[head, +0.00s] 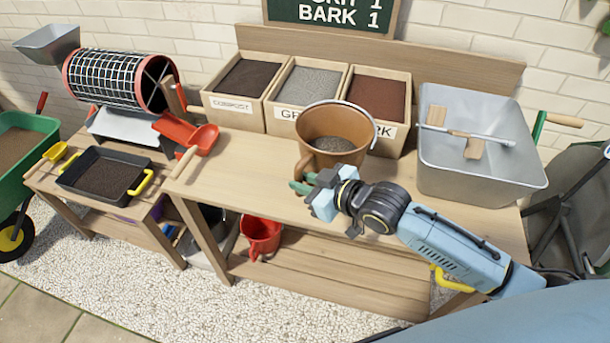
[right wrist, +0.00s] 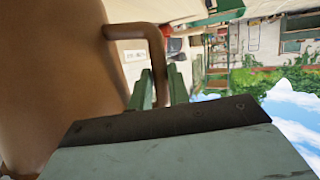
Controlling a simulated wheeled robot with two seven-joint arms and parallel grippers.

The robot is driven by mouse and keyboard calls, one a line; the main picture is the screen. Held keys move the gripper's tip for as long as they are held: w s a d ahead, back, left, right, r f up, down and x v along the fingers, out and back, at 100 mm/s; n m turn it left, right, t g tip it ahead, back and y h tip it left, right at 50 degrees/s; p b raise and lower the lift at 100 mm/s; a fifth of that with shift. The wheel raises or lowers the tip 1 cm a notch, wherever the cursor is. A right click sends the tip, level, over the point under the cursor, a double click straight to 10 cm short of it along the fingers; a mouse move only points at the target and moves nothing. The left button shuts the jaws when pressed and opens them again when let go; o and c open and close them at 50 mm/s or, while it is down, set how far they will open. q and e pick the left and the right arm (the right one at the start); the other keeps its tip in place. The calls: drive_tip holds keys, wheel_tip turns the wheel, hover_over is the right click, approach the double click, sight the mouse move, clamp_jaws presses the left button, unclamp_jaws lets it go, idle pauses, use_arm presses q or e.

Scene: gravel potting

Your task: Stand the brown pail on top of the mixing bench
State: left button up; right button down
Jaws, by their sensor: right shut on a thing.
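The brown pail (head: 333,125) is upright at the mixing bench (head: 240,172), in front of the labelled boxes, with some grey gravel in it. I cannot tell whether its base touches the bench top. My right gripper (head: 302,186) is at the pail's front left side, shut on its side handle. In the right wrist view the pail (right wrist: 50,80) fills the left, and its handle (right wrist: 156,45) runs down to the green fingertips of my right gripper (right wrist: 160,88). My left gripper is not in view.
Boxes of compost (head: 245,80), grit (head: 305,90) and bark (head: 378,98) line the bench's back. A metal tub (head: 480,150) stands at its right end. A red scoop (head: 200,138) lies to the left. A red pail (head: 261,232) sits on the lower shelf. The front left bench top is clear.

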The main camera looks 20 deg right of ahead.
drive_tip(key=shift+w+f+b, duration=0.1)
drive_tip(key=shift+f+b, duration=0.25)
drive_tip(key=shift+f, duration=1.3)
drive_tip(key=c, duration=1.3)
unclamp_jaws()
drive_tip(key=shift+f, duration=0.2)
drive_tip(key=shift+r, duration=0.1)
drive_tip(key=p+v, duration=0.1)
drive_tip(key=v, duration=1.1)
drive_tip(key=shift+p, duration=0.35)
